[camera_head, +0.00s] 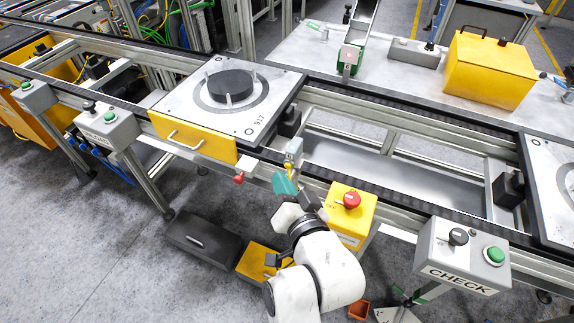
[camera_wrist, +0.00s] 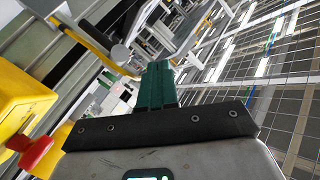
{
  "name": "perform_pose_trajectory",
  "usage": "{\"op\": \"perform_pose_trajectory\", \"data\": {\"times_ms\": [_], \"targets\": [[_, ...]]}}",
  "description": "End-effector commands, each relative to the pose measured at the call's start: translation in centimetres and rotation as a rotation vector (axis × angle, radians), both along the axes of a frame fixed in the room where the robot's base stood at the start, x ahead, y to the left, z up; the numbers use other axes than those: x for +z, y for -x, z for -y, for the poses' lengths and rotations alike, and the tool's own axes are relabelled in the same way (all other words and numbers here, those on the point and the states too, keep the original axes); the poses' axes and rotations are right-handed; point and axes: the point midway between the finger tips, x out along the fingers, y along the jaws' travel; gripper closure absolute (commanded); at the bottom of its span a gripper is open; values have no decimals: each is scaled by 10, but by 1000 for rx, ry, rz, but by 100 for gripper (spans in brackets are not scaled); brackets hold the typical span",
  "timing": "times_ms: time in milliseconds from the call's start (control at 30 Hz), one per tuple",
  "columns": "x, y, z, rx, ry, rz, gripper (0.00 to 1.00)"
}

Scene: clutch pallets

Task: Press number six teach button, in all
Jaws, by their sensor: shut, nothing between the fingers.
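My gripper (camera_head: 285,183) has teal-green fingers that are closed together and empty. It is beside the front rail of the conveyor, just left of a yellow box with a red button (camera_head: 351,200). The closed fingers show in the wrist view (camera_wrist: 157,82), with the red button (camera_wrist: 36,150) at left. A small grey device (camera_head: 294,150) is on the rail just above the fingers; I cannot tell if they touch. Green buttons sit on grey boxes at far left (camera_head: 27,86), at left (camera_head: 109,117) and on the CHECK box (camera_head: 495,254). I can read no number six teach label.
A pallet marked 917 (camera_head: 180,103) with a dark disc (camera_head: 231,83) stands on the conveyor. A red knob (camera_head: 239,178) juts from the front rail. A yellow case (camera_head: 489,68) lies on the back table. Dark and yellow bins (camera_head: 203,242) lie on the floor below.

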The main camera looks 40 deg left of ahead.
Motion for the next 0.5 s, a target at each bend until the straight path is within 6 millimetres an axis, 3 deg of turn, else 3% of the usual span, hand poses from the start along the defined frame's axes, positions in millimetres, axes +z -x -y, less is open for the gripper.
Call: {"op": "perform_pose_trajectory", "data": {"times_ms": [500], "targets": [[0,-8,-2,0,0,0,100]]}}
